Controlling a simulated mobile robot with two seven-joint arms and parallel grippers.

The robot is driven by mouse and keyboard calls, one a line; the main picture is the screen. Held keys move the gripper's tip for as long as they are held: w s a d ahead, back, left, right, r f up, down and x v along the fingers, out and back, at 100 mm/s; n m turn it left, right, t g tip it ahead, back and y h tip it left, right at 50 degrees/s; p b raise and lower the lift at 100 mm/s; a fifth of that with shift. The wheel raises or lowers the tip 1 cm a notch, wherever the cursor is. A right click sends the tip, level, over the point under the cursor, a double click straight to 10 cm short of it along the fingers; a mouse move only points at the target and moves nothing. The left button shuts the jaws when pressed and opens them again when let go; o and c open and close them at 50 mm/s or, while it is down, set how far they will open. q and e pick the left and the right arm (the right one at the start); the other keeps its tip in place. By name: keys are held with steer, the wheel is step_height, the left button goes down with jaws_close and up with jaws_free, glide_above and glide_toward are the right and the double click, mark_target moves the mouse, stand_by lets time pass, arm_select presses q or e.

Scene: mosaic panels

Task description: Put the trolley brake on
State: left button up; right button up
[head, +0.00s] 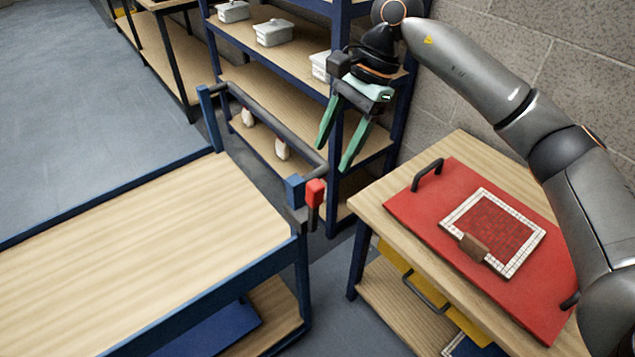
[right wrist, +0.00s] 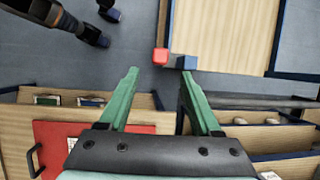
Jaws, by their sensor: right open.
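The trolley (head: 150,215) stands at the left, with a wooden top, a blue frame and a dark push bar (head: 265,125) along its far right end. At the near end of that bar, by a blue corner block (head: 295,188), is the brake lever (head: 315,192), with a red cap above a dark stem. My right gripper (head: 334,152) is open and empty, pointing down above and a little beyond the lever. In the right wrist view, the red cap (right wrist: 161,61) shows ahead of and between the open fingertips (right wrist: 158,76), apart from them.
A side table (head: 395,200) at the right bears a red board (head: 400,208) with a mosaic panel and a brown block. A blue shelf rack (head: 340,60) with white containers stands close behind my right gripper. Open floor (head: 80,90) lies beyond the trolley.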

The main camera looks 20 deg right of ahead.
mark_target(319, 182)
steer(key=p+x, duration=0.1)
steer(key=x, duration=0.8)
steer(key=shift+f, duration=0.2)
steer(key=shift+c, duration=0.2)
jaws_close()
stand_by(0.8)
